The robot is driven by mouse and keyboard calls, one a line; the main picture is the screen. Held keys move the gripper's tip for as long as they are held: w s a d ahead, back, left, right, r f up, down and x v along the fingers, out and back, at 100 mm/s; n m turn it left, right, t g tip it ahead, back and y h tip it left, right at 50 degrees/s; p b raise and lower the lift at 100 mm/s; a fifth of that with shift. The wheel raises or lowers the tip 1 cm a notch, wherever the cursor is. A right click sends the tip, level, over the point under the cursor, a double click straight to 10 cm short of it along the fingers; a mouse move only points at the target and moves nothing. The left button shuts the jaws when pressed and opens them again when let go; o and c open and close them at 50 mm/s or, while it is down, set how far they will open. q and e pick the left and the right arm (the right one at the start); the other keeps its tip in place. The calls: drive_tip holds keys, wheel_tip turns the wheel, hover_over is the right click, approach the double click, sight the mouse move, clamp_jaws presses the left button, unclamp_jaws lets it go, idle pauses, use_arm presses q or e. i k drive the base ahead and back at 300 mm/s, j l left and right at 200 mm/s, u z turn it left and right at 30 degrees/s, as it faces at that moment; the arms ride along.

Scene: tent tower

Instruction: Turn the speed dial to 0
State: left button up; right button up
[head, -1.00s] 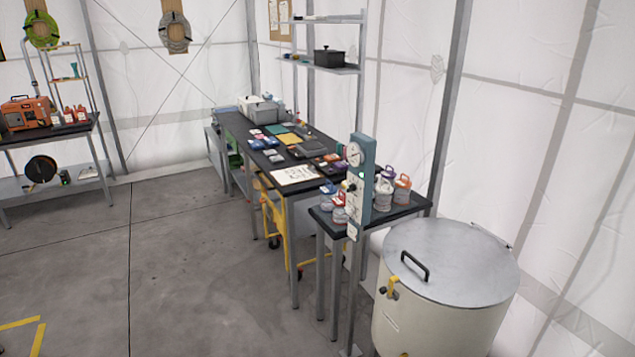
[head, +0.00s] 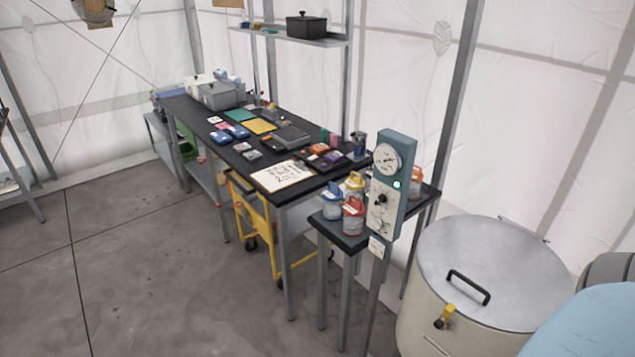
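A tall teal control box with a pale front panel (head: 381,208) stands on a post in front of a small dark table. The panel carries a round white gauge (head: 387,159) at the top, a lit green lamp (head: 397,184), a black knob (head: 380,199) in the middle and a smaller dial (head: 381,225) below. Which one is the speed dial, and its setting, is too small to read. Neither of my grippers shows in the head view.
A small table (head: 337,236) with several lidded jars stands behind the panel. A large lidded drum (head: 455,290) stands to its right. A long black workbench (head: 217,160) with many items stands to the left, a yellow cart (head: 262,225) under it. The floor (head: 150,285) at left is clear.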

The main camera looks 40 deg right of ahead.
sight(382, 198)
drive_tip(key=i+z, duration=0.25)
drive_tip(key=i, duration=0.2)
drive_tip(key=i+j+z, duration=0.25)
drive_tip(key=i, duration=0.15)
drive_tip(key=i+j+z, duration=0.3)
drive_tip(key=i, duration=0.15)
drive_tip(key=i+j+z, duration=0.15)
drive_tip(key=z, duration=0.25)
drive_tip(key=i+j+z, duration=0.2)
drive_tip(key=z, duration=0.15)
drive_tip(key=i+j+z, duration=0.2)
drive_tip(key=z, duration=0.2)
drive_tip(key=j, duration=0.1)
